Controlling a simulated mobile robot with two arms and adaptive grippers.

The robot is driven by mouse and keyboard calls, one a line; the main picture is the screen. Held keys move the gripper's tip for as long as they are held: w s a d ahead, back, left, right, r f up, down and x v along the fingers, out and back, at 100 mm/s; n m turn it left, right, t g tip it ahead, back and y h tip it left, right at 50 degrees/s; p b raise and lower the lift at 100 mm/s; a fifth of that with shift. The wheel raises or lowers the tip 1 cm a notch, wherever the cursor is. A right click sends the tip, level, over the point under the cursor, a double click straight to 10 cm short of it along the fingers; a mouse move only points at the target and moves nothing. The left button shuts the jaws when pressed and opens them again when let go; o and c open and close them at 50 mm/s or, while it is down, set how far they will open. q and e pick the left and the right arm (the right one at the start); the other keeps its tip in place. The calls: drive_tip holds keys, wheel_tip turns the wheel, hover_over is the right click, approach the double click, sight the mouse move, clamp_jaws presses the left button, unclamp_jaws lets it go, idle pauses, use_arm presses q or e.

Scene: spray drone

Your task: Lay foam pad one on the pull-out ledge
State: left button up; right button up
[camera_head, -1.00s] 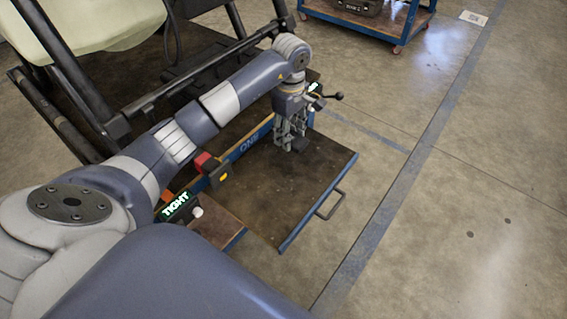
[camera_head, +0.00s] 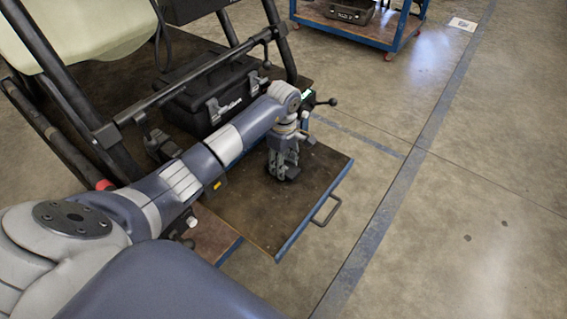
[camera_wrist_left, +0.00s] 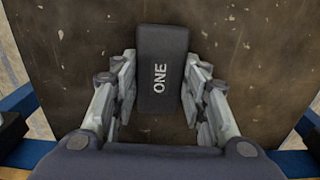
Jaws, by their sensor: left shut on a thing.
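Foam pad one (camera_wrist_left: 162,62), a black rounded block with white "ONE" lettering, sits between the fingers of my left gripper (camera_head: 283,171) in the left wrist view. The gripper is shut on it, a finger along each long side. It points down over the pull-out ledge (camera_head: 256,219), a dark worn board with a blue front edge, which also fills the left wrist view (camera_wrist_left: 245,75). The pad is low over the ledge; I cannot tell whether it touches. In the head view the fingers mostly hide it. My right gripper is not in view.
A handle (camera_head: 327,211) juts from the ledge's front edge. A black case (camera_head: 213,101) lies behind my left arm, beside dark frame bars (camera_head: 185,80). A lever with a black knob (camera_head: 328,102) stands near the ledge's far corner. A blue cart (camera_head: 385,35) is farther back. The floor at right is clear.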

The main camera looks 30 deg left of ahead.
use_arm(q)
drive_tip(key=shift+f, duration=0.1)
drive_tip(key=o, duration=0.6)
drive_tip(key=shift+o, duration=0.2)
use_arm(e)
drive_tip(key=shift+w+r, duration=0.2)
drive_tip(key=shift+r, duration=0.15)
use_arm(q)
wheel_tip(320, 180, up, 12)
drive_tip(key=p, duration=0.1)
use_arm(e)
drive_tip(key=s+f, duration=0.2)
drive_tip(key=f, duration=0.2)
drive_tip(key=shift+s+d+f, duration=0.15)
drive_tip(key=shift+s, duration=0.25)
